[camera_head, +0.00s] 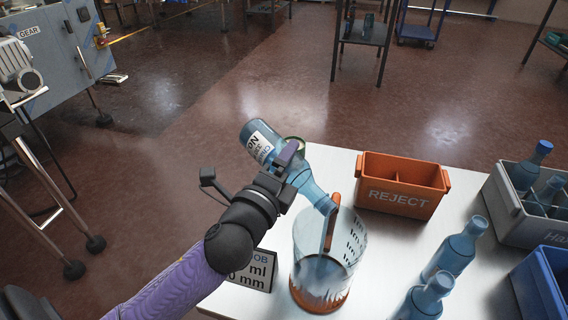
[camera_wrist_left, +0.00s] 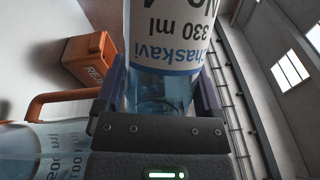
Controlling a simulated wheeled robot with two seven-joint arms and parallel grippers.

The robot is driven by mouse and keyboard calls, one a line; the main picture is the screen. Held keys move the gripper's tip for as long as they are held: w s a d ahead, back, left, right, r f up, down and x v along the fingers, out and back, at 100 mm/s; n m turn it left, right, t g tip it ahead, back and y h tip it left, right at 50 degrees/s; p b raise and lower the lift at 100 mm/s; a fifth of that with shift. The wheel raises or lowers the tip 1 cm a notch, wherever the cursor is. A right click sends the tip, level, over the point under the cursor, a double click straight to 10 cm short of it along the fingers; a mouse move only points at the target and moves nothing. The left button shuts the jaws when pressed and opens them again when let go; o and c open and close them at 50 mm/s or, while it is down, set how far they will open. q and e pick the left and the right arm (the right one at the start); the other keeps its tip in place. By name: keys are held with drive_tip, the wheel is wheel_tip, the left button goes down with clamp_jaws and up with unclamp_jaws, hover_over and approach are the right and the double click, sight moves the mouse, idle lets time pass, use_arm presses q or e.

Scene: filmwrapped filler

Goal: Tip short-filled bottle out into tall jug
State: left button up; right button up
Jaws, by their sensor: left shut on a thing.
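My left gripper (camera_head: 287,177) is shut on a blue-tinted bottle (camera_head: 318,194) with a white label. The bottle is tilted, its base up to the left and its mouth down to the right, at the rim of the tall jug. The jug (camera_head: 342,262) is clear, with dark markings and an orange handle and base, and stands upright on the table; I cannot tell how much liquid is in it. In the left wrist view the bottle (camera_wrist_left: 165,88) shows its label upside down between the fingers, with the jug (camera_wrist_left: 50,150) at lower left. My right gripper is not in view.
An orange REJECT bin (camera_head: 399,198) stands behind the jug on the white table (camera_head: 398,252). Two blue bottles stand at the right, one here (camera_head: 455,250). A grey crate (camera_head: 507,206) with bottles and a blue crate (camera_head: 540,285) line the right edge. A sign (camera_head: 257,272) stands left of the jug.

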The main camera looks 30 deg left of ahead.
use_arm(q)
drive_tip(key=shift+d+r+m, duration=0.15)
drive_tip(key=shift+r+m, duration=0.25)
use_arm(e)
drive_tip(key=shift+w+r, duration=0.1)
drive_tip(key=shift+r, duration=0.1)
use_arm(q)
drive_tip(key=shift+r, duration=0.1)
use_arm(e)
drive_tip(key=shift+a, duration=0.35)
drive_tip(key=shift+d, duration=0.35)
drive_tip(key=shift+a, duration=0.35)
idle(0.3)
